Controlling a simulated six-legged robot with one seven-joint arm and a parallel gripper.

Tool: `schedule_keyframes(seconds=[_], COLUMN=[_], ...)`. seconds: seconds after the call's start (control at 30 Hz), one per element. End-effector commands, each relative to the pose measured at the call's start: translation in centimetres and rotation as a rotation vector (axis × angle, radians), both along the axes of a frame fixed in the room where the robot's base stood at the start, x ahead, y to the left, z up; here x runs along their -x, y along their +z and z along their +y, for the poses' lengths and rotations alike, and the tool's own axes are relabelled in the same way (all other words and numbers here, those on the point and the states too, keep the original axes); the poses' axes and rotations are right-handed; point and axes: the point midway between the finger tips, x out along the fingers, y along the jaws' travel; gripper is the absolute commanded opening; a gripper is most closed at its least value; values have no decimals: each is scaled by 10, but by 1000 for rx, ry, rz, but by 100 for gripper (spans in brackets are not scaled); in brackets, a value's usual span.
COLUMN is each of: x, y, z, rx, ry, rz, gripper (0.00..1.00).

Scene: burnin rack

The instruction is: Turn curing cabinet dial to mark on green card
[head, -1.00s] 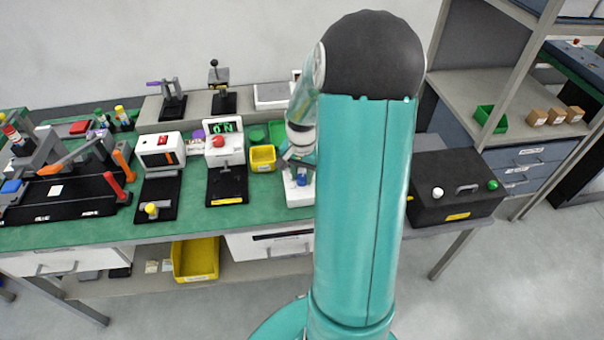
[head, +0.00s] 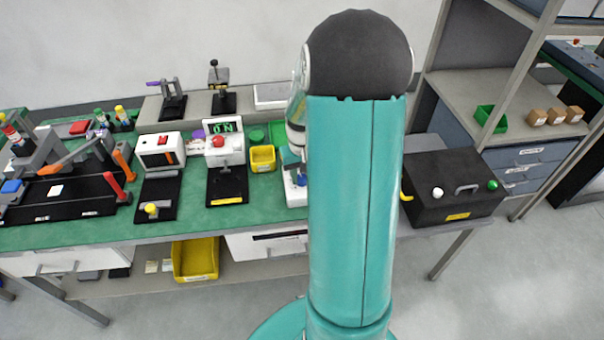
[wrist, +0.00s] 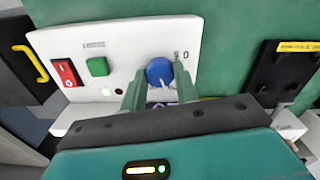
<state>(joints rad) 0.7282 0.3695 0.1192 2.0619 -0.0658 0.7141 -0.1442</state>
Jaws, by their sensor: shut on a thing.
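In the wrist view, a white panel (wrist: 118,62) carries a blue dial (wrist: 159,71) with a pale pointer. The two fingers of my gripper (wrist: 159,92) stand on either side of the dial and are shut on it. Small marks are printed on the panel to the upper right of the dial, too small to read. In the head view my arm hides the gripper and most of the white unit (head: 296,197). A green card with white characters (head: 223,125) stands behind a red knob farther left; I cannot tell whether it is the task's card.
The panel also has a red rocker switch (wrist: 65,73) and a green button (wrist: 97,66). A black fixture (wrist: 283,75) lies right of it. In the head view, a yellow bin (head: 262,158) stands left of my arm and a black box (head: 450,190) right of it.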

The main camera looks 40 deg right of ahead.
Motion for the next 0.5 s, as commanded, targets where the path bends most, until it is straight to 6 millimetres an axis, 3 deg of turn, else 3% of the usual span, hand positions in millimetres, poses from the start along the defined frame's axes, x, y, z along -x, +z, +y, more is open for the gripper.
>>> schedule_keyframes(seconds=[0.5], x=[-1], y=[1], z=[-1], rx=[2], ry=[42], rz=[-1], gripper=[7])
